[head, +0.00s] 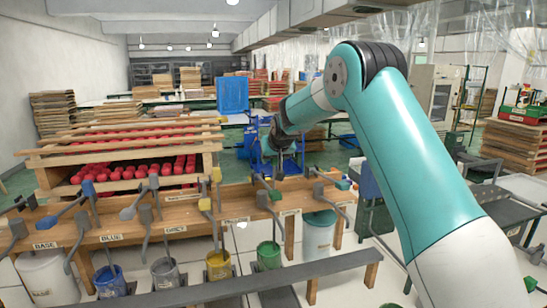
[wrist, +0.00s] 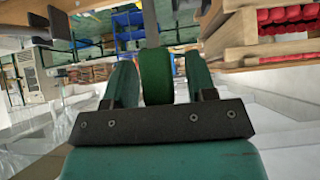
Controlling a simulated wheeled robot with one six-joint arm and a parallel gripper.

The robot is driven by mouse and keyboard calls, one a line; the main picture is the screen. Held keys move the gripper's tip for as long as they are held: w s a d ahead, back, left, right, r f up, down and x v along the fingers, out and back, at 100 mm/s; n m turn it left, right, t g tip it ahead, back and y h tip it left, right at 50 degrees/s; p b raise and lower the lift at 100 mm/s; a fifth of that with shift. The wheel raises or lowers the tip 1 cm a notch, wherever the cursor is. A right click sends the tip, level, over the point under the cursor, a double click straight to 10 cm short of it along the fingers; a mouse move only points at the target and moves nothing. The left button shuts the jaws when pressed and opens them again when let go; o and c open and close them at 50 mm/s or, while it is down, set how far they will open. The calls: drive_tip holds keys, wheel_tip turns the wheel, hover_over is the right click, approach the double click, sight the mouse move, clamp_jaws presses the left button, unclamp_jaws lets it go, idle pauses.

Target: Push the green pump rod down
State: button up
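A dark green cylindrical grip (wrist: 157,76), which I take to be the green pump rod's handle, stands between my gripper's two teal fingers (wrist: 160,80) in the wrist view. A narrow gap shows between it and the right finger, while the left finger is close beside it. My gripper looks open around it. In the head view my gripper (head: 280,165) is over the pump bench, above the bucket of green paint (head: 269,256). The green handle is largely hidden there behind the gripper, and the pump body (head: 262,198) shows just below.
Neighbouring pumps with a yellow handle (head: 216,175) and a blue handle (head: 88,187) stand to the left along the wooden bench (head: 180,224). Another pump (head: 318,190) stands close on the right. A grey rail (head: 250,282) runs in front of the buckets.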

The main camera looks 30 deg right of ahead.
drive_tip(key=b+v, duration=0.5)
drive_tip(key=v, duration=1.2)
drive_tip(key=shift+s+a+r, duration=0.1)
drive_tip(key=shift+s, duration=0.05)
